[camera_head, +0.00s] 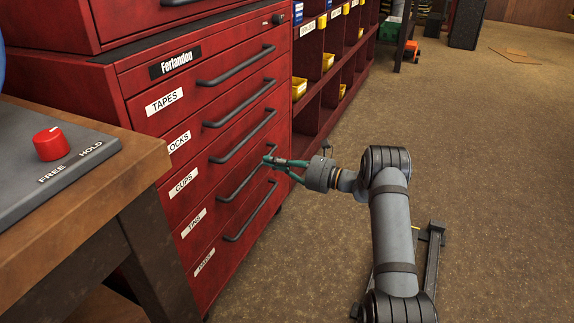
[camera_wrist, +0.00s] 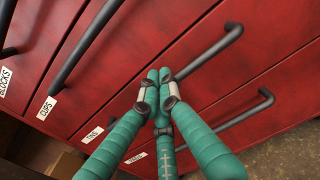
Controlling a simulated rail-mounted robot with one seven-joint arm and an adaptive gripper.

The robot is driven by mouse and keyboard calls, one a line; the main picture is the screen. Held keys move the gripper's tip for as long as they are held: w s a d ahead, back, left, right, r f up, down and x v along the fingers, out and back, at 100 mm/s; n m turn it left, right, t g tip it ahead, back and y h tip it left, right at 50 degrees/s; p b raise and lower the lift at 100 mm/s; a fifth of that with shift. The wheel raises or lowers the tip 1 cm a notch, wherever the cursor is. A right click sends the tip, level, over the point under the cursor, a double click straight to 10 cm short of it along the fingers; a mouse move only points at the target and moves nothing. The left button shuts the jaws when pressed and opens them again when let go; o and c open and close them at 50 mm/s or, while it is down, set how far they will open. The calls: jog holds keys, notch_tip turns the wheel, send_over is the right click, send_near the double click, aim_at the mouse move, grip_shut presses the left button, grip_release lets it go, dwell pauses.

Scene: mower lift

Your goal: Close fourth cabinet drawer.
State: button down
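The red cabinet (camera_head: 150,125) has a column of labelled drawers with dark bar handles. The fourth drawer, labelled TINS (camera_head: 196,220), also shows in the wrist view (camera_wrist: 110,115). Its front looks about level with its neighbours; any small gap is too fine to tell. My gripper (camera_head: 268,161), with green fingers, is at the upper right part of the fourth handle (camera_head: 240,184). In the wrist view my fingertips (camera_wrist: 158,76) are together, over the lower left part of that handle (camera_wrist: 208,52).
The fifth drawer's handle (camera_head: 250,212) is just below. A wooden bench (camera_head: 150,160) with a red knob (camera_head: 50,144) stands at the left. Red shelving with yellow bins (camera_head: 328,62) adjoins the cabinet. The carpet (camera_head: 490,170) at the right is mostly clear.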

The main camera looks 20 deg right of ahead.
jog(key=p+v, duration=0.3)
jog(key=v, duration=0.9)
jog(key=shift+s+d, duration=0.2)
